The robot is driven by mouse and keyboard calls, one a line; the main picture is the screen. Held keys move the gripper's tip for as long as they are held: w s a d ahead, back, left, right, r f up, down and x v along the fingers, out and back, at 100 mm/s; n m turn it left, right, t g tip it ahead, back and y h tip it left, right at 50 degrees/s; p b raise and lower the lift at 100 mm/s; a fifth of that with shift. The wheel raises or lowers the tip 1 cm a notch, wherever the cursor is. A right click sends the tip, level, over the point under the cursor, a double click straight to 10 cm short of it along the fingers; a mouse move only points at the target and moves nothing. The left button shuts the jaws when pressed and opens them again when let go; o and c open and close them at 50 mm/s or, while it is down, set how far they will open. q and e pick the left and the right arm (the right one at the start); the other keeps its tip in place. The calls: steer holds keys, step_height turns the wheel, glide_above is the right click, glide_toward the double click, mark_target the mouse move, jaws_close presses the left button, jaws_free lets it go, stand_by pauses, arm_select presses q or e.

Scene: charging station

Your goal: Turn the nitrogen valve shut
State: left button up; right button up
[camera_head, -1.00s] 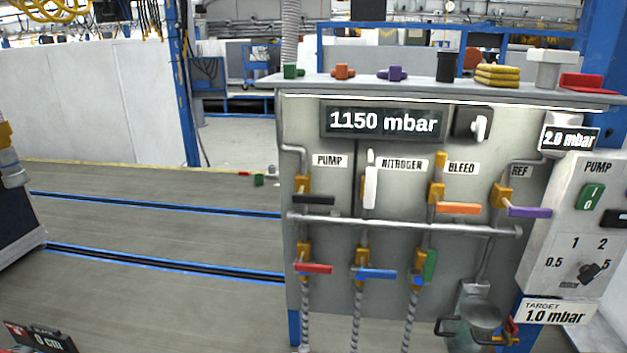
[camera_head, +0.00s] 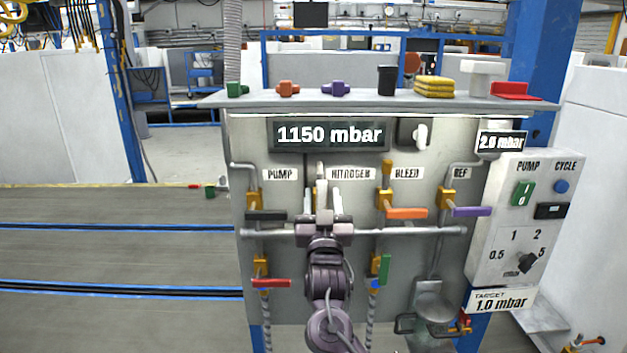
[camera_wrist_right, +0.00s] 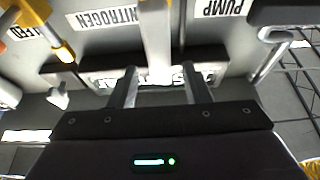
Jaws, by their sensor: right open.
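The nitrogen valve has a white lever handle (camera_head: 321,192) that stands upright under the NITROGEN label (camera_head: 351,174). My right gripper (camera_head: 323,203) is open in front of it, one finger on each side of the handle. In the right wrist view the white handle (camera_wrist_right: 156,42) reaches down between the two spread fingers of my right gripper (camera_wrist_right: 160,82). Gaps show on both sides there; I cannot tell whether anything touches. The valve's lower part is hidden behind my right gripper. My left gripper is not in view.
The black pump lever (camera_head: 267,215) and the orange bleed lever (camera_head: 406,213) flank the nitrogen valve. A grey horizontal rail (camera_head: 420,231) crosses the panel below them. A red lever (camera_head: 271,283) and a green lever (camera_head: 385,269) sit lower. The display (camera_head: 329,134) reads 1150 mbar.

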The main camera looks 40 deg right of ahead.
steer(key=p+x, duration=0.1)
steer(key=x, duration=0.3)
steer(key=shift+w+d+p, duration=0.2)
steer(key=shift+w+p, duration=0.05)
steer(key=shift+p, duration=0.05)
steer(key=shift+c, duration=0.4)
jaws_close()
